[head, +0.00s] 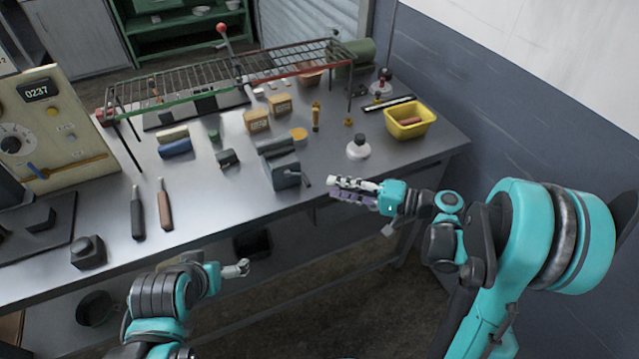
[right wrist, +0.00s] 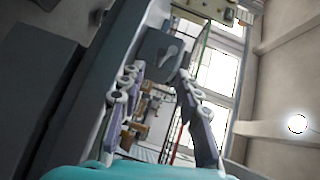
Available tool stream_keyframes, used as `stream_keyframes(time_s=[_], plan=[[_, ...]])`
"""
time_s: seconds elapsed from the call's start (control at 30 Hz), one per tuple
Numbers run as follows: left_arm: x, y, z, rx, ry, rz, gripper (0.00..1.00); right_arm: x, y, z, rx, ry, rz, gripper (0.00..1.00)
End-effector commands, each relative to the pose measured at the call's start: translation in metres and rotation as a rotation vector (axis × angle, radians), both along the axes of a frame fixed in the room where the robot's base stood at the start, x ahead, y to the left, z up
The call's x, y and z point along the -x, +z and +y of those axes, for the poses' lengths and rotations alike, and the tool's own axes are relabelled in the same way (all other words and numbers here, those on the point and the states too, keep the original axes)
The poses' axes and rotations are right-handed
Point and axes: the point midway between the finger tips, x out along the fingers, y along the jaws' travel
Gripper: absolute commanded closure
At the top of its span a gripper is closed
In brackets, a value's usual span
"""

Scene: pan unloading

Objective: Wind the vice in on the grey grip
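The blue-grey vice (head: 284,173) stands at the front edge of the steel bench, with a short crank handle (head: 307,181) on its right side. A dark grey piece (head: 275,145) lies at its top; I cannot tell whether the jaws touch it, or whether it is the grey grip. My right gripper (head: 334,188) is to the right of the handle, pointing at it, empty and apart from it. In the right wrist view the fingers are spread, with a dark block that looks like the vice (right wrist: 157,48) beyond them. My left gripper (head: 240,269) hangs low in front of the bench; its fingers are too small to judge.
A white-based knob (head: 357,150) and a yellow bin (head: 409,121) stand behind my right gripper. A wire rack (head: 230,72) spans the back. Two handled tools (head: 138,215) (head: 165,207) lie left. A machine with a display (head: 50,125) stands far left.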

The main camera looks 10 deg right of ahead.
Motion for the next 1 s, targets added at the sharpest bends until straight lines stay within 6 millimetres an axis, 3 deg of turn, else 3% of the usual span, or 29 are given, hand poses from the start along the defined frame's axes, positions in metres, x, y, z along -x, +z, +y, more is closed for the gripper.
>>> stream_keyframes(time_s=[0.13,0.33,0.8,1.0], plan=[[0.0,0.0,0.0,0.0,0.0,0.0,0.0,0.009,0.003,-0.019,-0.001,-0.001,0.001,0.67],[0.0,0.0,0.0,0.0,0.0,0.0,0.0,0.014,0.004,-0.027,0.0,0.002,0.0,0.67],[0.0,0.0,0.0,0.0,0.0,0.0,0.0,0.014,0.004,-0.025,0.005,0.001,0.003,0.67],[0.0,0.0,0.0,0.0,0.0,0.0,0.0,0.024,-0.003,-0.006,0.157,-0.013,0.07,0.67]])
